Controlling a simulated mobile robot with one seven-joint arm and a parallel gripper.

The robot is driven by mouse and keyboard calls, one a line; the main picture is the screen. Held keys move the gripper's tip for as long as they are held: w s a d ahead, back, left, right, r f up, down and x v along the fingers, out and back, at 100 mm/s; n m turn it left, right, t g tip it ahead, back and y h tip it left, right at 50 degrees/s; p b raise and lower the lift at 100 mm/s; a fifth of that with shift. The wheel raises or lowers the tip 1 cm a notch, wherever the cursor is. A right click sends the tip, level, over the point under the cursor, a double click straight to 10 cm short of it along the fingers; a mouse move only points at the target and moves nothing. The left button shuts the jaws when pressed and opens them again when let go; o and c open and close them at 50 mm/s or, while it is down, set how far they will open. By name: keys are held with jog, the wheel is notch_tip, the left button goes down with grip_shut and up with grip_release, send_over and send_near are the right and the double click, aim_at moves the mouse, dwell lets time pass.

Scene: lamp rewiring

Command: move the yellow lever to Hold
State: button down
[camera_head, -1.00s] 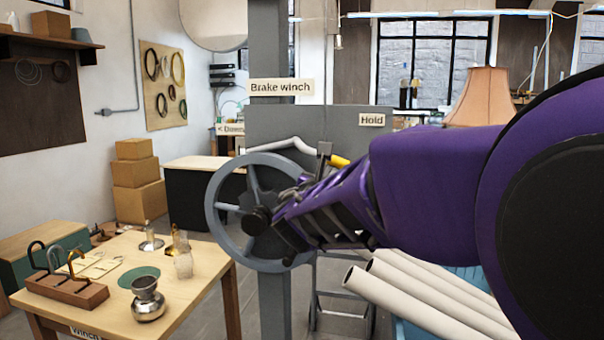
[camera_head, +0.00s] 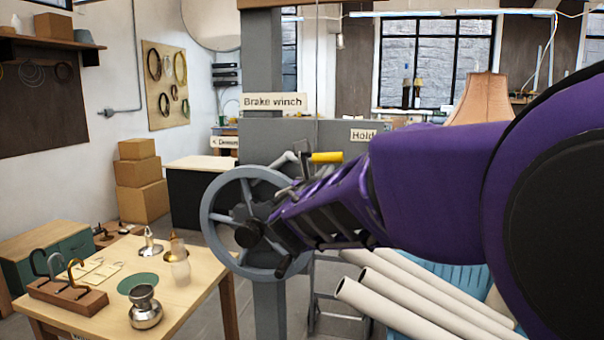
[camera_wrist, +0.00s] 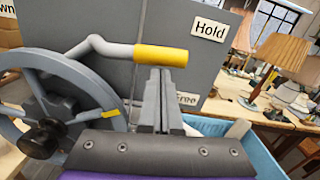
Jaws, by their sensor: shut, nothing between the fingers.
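The yellow lever grip (camera_wrist: 161,55) sits on a bent grey arm in front of the grey winch panel. It also shows in the head view (camera_head: 326,157). In the wrist view the white Hold label (camera_wrist: 209,29) is above and right of the grip. The Free label (camera_wrist: 187,99) is lower, partly hidden behind my fingers. My gripper (camera_wrist: 158,75) is shut and empty, with its fingertips just below the yellow grip, touching or very close. It also shows in the head view (camera_head: 305,160), beside the grip.
A grey handwheel (camera_head: 207,215) stands left of my gripper, close to my wrist. A table (camera_head: 205,283) with lamp parts is at the lower left. Long pale tubes (camera_head: 400,310) lie in a blue bin (camera_head: 455,280) under my arm.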

jog(key=shift+r+n+p, duration=0.3)
jog(key=shift+r+n, duration=0.3)
jog(key=shift+r, duration=0.65)
